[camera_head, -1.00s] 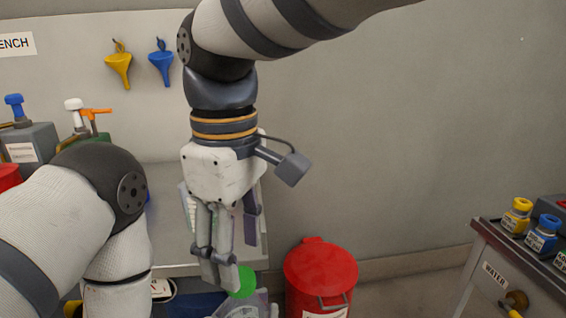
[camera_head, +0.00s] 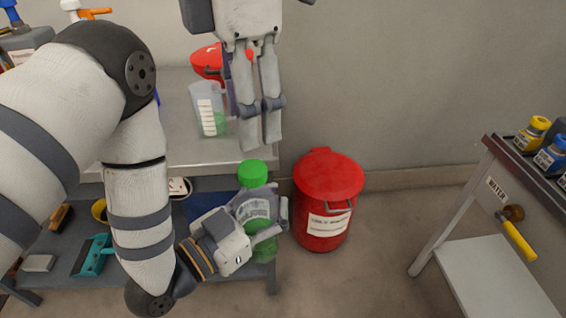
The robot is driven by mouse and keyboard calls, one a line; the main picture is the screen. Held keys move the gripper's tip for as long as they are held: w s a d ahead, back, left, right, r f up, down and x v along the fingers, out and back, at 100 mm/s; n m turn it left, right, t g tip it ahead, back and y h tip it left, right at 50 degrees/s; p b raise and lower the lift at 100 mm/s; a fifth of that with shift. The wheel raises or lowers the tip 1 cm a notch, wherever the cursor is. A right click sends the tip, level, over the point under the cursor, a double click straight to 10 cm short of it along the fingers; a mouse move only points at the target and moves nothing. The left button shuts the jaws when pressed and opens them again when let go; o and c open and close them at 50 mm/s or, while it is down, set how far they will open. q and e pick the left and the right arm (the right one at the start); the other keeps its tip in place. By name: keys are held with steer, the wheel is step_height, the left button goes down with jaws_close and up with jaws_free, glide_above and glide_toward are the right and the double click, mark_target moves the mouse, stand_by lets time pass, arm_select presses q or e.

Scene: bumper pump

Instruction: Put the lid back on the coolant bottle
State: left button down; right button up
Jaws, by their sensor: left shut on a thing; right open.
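The coolant bottle (camera_head: 256,207) is a grey translucent bottle with a pale label, low in the middle of the head view, and green shows at its lower part. The green lid (camera_head: 252,173) sits at its mouth; whether it is fully seated cannot be told. My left gripper (camera_head: 266,228) is shut on the bottle's body and holds it slightly tilted beside the bench. My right gripper (camera_head: 262,142) is open above the lid, fingers pointing down, apart from it in the picture. Its fingers look close together, with nothing visible between them.
A measuring jug (camera_head: 205,100) with green liquid and a red funnel or lid-like item (camera_head: 208,60) stand on the bench (camera_head: 180,145). A red waste bin (camera_head: 325,180) stands right of the bottle. A cart (camera_head: 480,240) with small bottles is far right. Floor between is clear.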

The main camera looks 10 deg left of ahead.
mark_target(252, 169)
step_height(252, 169, down, 8)
stand_by(0.5)
jaws_close()
steer(key=m, duration=1.4)
steer(key=shift+m, duration=0.3)
steer(key=shift+o, duration=0.2)
jaws_free()
